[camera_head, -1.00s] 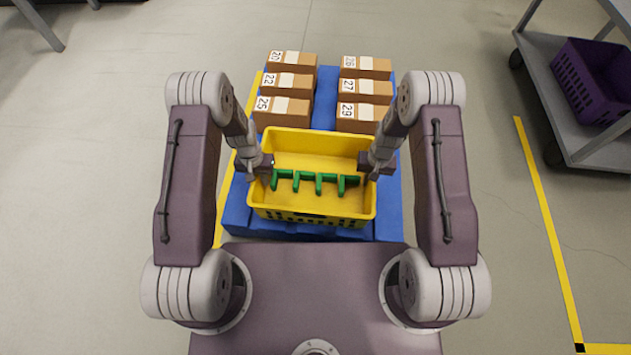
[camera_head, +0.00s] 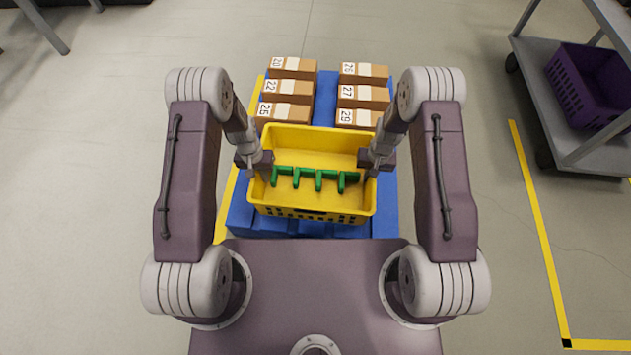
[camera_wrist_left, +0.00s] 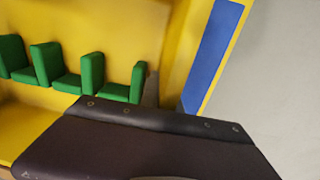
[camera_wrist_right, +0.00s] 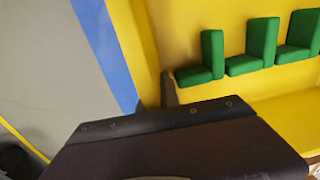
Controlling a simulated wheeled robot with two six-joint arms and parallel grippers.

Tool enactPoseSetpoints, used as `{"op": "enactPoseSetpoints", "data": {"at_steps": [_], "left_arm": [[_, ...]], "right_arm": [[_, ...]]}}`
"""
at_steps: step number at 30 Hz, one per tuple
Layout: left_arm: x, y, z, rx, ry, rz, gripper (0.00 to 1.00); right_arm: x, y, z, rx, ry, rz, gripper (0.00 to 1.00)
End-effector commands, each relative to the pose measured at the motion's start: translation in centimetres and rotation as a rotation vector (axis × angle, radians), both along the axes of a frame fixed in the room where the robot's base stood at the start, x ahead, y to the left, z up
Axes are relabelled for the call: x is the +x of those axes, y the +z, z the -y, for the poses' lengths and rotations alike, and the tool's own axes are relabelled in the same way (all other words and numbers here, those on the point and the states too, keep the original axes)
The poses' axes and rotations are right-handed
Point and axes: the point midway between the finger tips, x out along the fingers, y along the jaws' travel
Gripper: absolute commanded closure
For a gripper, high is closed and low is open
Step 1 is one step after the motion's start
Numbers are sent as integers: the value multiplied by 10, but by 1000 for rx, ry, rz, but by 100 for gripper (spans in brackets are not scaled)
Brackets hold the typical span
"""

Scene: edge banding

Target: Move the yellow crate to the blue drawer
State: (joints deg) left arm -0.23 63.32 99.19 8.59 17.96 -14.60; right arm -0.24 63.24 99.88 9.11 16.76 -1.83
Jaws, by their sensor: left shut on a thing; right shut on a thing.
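The yellow crate (camera_head: 315,148) is between my two arms in the head view, with a green toothed piece (camera_head: 316,178) inside it. The crate also fills much of the left wrist view (camera_wrist_left: 120,25) and the right wrist view (camera_wrist_right: 190,30). My left gripper (camera_head: 264,164) is shut on the crate's left wall. My right gripper (camera_head: 366,162) is shut on its right wall. The crate appears level, over a blue surface (camera_head: 328,100); whether it touches that surface is hard to tell. I cannot make out a blue drawer as such.
Several numbered brown boxes (camera_head: 291,90) stand in two columns on the blue surface beyond the crate. A grey cart (camera_head: 555,100) with a purple crate (camera_head: 585,85) is at the upper right. Yellow floor lines (camera_head: 540,230) run at right.

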Motion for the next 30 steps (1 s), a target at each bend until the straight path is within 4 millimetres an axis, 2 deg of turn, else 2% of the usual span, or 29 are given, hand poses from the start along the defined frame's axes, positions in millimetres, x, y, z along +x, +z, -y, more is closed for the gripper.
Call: {"op": "enactPoseSetpoints", "data": {"at_steps": [14,17,25,27,30], "left_arm": [[0,1,0,0,0,0,100],[0,13,0,0,0,0,100],[0,72,0,0,0,0,100],[0,79,0,0,0,0,100],[0,78,0,0,0,0,100]], "right_arm": [[1,1,0,0,0,2,100],[1,13,0,0,0,2,100],[1,72,0,0,0,2,100],[1,79,0,0,0,1,100],[0,78,0,0,0,1,100]]}}
